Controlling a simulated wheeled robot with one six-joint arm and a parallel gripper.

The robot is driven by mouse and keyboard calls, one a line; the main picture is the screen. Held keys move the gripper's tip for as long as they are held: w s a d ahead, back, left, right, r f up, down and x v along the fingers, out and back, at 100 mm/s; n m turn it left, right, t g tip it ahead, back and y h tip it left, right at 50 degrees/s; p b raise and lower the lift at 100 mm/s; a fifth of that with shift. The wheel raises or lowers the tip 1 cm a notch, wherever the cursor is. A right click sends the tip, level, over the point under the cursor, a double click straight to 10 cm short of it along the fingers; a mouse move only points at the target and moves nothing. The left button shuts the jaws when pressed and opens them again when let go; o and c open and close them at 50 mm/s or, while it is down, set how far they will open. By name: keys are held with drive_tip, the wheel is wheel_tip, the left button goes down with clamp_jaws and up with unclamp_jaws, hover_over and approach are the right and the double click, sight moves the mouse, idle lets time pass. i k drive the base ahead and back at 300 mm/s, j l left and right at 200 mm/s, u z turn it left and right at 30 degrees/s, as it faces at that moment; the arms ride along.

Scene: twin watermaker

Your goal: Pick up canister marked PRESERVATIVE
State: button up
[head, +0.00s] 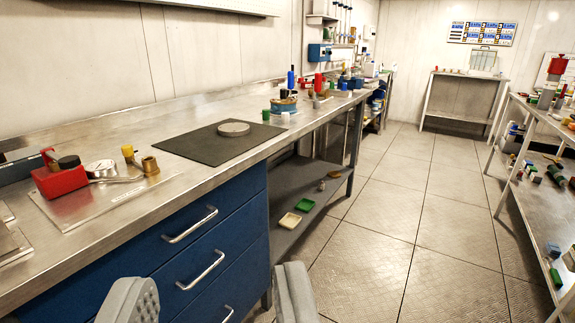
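No canister with a readable PRESERVATIVE marking shows in the head view. Small coloured containers stand on the long steel bench (200,107), among them a blue one (291,79), a red one (318,82) and a green one (266,115). Their labels are too small to read. My gripper (212,282) shows at the bottom edge with its two grey fingers wide apart. Nothing is between them; blue drawers lie behind the gap. The gripper is in front of the bench, well away from the containers.
A black mat (185,146) with a grey disc, a red box (61,180) and a gauge (101,169) are on the bench. Shelves with small items (535,170) line the right. A small table (464,92) stands at the back. The tiled floor (400,215) between is clear.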

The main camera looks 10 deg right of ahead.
sight(370, 67)
drive_tip(key=i+l+z, duration=0.7)
drive_tip(key=i+z, duration=0.6)
drive_tip(key=i, duration=5.35)
drive_tip(key=i+l+u, duration=0.1)
drive_tip(key=i, duration=0.3)
drive_tip(key=i+l, duration=0.1)
drive_tip(key=i, duration=0.35)
drive_tip(key=i+l+u, duration=0.15)
drive_tip(key=i, duration=0.25)
drive_tip(key=i+l+u, duration=0.1)
drive_tip(key=i, duration=0.35)
drive_tip(key=i+l+u, duration=0.2)
drive_tip(key=i+u, duration=0.15)
drive_tip(key=i+l+u, duration=0.75)
